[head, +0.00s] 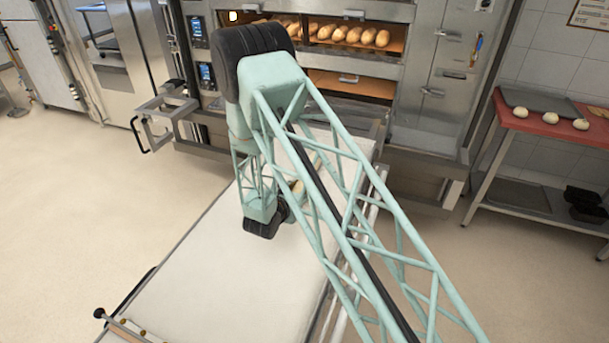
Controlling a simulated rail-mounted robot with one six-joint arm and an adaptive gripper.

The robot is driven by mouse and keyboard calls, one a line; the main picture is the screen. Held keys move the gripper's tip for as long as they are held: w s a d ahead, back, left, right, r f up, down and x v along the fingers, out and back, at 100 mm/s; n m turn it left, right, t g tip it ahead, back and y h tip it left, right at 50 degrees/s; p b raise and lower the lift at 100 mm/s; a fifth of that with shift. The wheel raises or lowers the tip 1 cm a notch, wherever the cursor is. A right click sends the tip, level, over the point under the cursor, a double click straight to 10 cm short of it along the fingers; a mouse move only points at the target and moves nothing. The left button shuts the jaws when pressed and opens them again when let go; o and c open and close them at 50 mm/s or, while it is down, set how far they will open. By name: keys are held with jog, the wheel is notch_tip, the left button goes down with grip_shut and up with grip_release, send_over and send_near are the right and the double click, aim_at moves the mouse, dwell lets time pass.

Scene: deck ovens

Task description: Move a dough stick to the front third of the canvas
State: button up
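The pale canvas (235,270) runs from the front of the oven toward the lower left. Its near and middle parts are bare. A small tan piece (297,189), perhaps part of a dough stick, shows through the lattice of my arm over the right side of the canvas. Most of it is hidden. My gripper (284,212) is low over the middle of the canvas, close to this piece. Its fingers are hidden by my wrist and arm links, so I cannot tell whether it is open, or whether it touches or holds anything.
The oven deck (325,22) behind holds several golden loaves. A red-topped table (560,128) with several dough balls stands at the right. A metal handle frame (165,115) juts out left of the canvas's far end. Metal rails (340,322) run along the canvas's right side. The floor at left is clear.

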jog(key=w+d+r, duration=0.3)
jog(key=w+d, duration=0.4)
jog(key=w, duration=0.1)
jog(key=w+d+r+b, duration=0.1)
jog(key=w+d+r, duration=0.2)
jog(key=w+d, duration=0.4)
jog(key=shift+w+d, duration=0.4)
jog(key=shift+f, duration=0.2)
jog(key=shift+f+b, duration=0.85)
jog(key=shift+f, duration=2.15)
jog(key=shift+f+b, duration=0.4)
jog(key=shift+f, duration=1.5)
jog(key=shift+f, duration=0.15)
jog(key=o, duration=1)
